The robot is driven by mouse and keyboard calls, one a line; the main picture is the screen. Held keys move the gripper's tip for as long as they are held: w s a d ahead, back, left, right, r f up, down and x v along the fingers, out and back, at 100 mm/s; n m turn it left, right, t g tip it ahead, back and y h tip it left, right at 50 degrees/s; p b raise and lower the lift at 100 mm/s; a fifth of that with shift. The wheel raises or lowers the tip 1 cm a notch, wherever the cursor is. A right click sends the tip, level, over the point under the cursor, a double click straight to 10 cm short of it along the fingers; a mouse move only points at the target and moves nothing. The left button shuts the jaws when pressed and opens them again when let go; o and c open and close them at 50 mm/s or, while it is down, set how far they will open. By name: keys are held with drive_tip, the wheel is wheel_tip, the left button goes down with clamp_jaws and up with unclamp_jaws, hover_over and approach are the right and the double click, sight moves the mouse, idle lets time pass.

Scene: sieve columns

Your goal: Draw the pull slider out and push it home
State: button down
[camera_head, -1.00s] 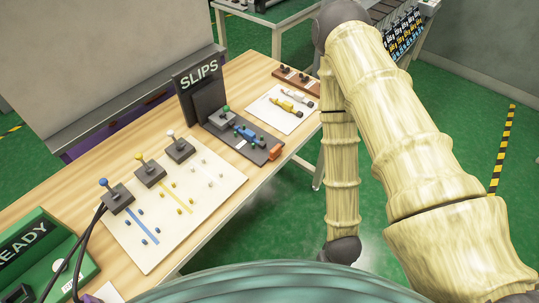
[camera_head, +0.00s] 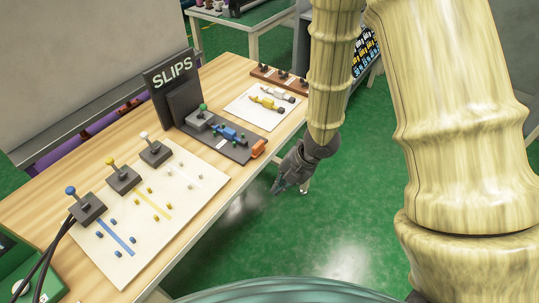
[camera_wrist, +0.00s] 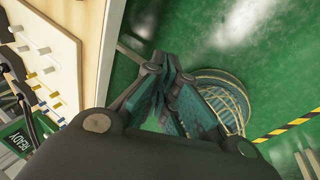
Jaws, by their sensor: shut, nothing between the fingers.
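No part in view is marked as the pull slider, so I cannot tell for sure which it is. A dark plate (camera_head: 238,149) on the bench carries a grey block with a green knob (camera_head: 203,107), a blue part (camera_head: 229,133) and an orange block (camera_head: 258,148) at its right end. My gripper (camera_head: 279,187) is shut and empty, hanging over the floor beyond the bench's right edge, below and right of the orange block and apart from it. In the wrist view my gripper's fingers (camera_wrist: 174,62) point over green floor, with the bench at the left.
The wooden bench (camera_head: 236,68) also holds a black SLIPS sign (camera_head: 169,72), a white board (camera_head: 118,258) with blue, yellow and white levers, a white sheet (camera_head: 252,114) with small parts, and a brown rack (camera_head: 280,81). Open green floor (camera_head: 235,240) lies right of the bench.

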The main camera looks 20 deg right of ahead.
sight(260, 146)
drive_tip(key=w+d+r+n+t+h+b, duration=0.15)
drive_tip(key=w+d+r+n+b, duration=0.35)
drive_tip(key=r+n, duration=0.85)
drive_tip(key=shift+w+a+f+n+g, duration=0.1)
drive_tip(key=shift+w+a+f+n, duration=0.5)
drive_tip(key=shift+w+f, duration=0.95)
drive_tip(key=shift+w+a+f+n+g, duration=0.1)
drive_tip(key=shift+w+a+f+n, duration=0.2)
drive_tip(key=shift+w+a+f, duration=1.3)
drive_tip(key=shift+w+d+f+n+g, duration=0.1)
drive_tip(key=shift+w+f+n, duration=0.4)
drive_tip(key=shift+f, duration=2.1)
drive_tip(key=shift+w+a+p, duration=0.15)
drive_tip(key=shift+p, duration=0.15)
drive_tip(key=shift+w+a+p, duration=0.4)
drive_tip(key=shift+w+a, duration=0.5)
drive_tip(key=shift+w, duration=0.25)
drive_tip(key=shift+a+r, duration=0.1)
